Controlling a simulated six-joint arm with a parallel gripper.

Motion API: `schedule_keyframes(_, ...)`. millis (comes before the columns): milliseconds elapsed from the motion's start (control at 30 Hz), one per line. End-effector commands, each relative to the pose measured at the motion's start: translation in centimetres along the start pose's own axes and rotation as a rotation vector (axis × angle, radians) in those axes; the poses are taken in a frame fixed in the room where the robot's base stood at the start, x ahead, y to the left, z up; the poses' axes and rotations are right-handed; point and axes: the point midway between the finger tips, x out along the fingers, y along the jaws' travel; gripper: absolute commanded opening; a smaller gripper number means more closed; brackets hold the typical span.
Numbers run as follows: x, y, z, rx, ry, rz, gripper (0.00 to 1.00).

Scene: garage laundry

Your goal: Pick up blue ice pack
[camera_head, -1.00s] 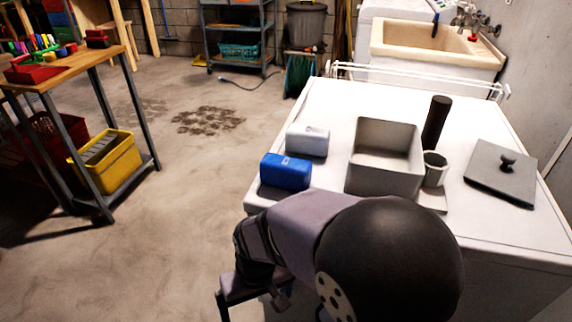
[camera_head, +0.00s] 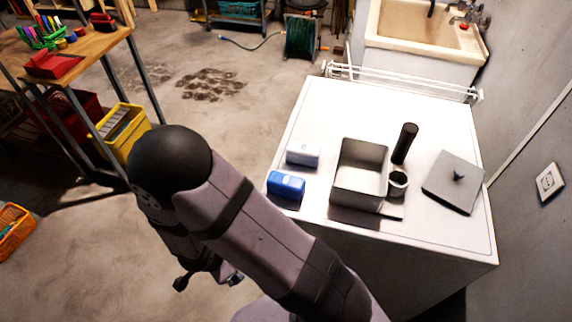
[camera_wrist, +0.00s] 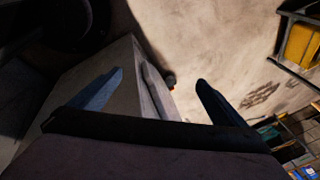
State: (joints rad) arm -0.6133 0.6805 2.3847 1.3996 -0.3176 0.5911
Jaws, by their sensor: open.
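The blue ice pack (camera_head: 286,185) is a small block lying on the white worktop (camera_head: 345,225), near its left edge. A pale grey-white block (camera_head: 302,154) of similar shape lies just behind it. My gripper (camera_wrist: 160,76) is open in the wrist view, with its two fingers wide apart and nothing held between them. The ice pack cannot be made out in the wrist view. In the head view my arm crosses the lower middle, and its lower end hangs over the floor left of the worktop, apart from the ice pack.
Right of the ice pack stand an open grey bin (camera_head: 345,196), a small cup (camera_head: 398,183) and a black cylinder (camera_head: 405,143). A grey lid (camera_head: 445,188) with a knob lies farther right. A white rack (camera_head: 400,84) is behind.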

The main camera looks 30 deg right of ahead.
Motion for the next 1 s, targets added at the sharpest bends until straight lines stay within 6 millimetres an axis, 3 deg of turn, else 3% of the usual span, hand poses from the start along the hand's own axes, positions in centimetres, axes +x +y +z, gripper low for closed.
schedule_keyframes(33,-1.9,-0.1,-1.1,-0.014,0.055,0.0,0.96)
schedule_keyframes(300,-7.0,-2.0,-6.5,-0.433,0.382,-0.003,0.96)
schedule_keyframes(700,-13.3,-2.7,-11.2,-0.827,0.696,0.139,0.96)
schedule_keyframes(833,-14.4,-2.2,-13.3,-0.866,0.819,0.177,0.96)
schedule_keyframes(1000,-14.0,-1.4,-15.7,-0.788,0.945,0.134,0.96)
